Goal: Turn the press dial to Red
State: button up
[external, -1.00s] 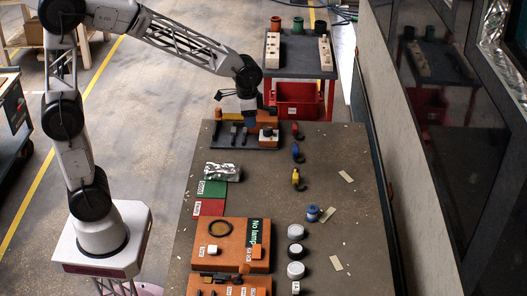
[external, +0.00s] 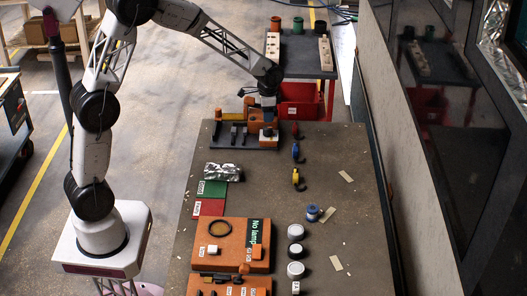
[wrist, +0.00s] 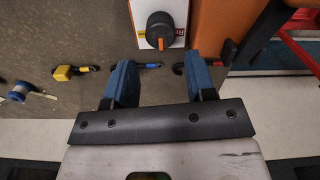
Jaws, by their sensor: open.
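The press dial (wrist: 160,32) is a round black knob with an orange pointer mark, on a white plate (wrist: 143,8) in the wrist view. The mark faces the bottom of that picture. A red label (wrist: 178,29) starting with "R" shows partly at the plate's right, and a yellow patch at its left. My gripper (wrist: 161,82) is open and empty, its two blue fingers apart and below the dial in the wrist view.
Red, yellow and blue small items (external: 295,152) line the table right of the press. An orange box (external: 232,258) and white round pieces (external: 295,232) stand nearer. A red bin (external: 302,98) sits beyond the table's far edge. The table's right side is mostly clear.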

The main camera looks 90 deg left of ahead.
aim_at(267, 129)
jog(key=shift+f, duration=0.1)
dwell(0.3)
jog(key=shift+f, duration=3.85)
jog(key=c, duration=0.7)
jog(key=shift+o, duration=0.2)
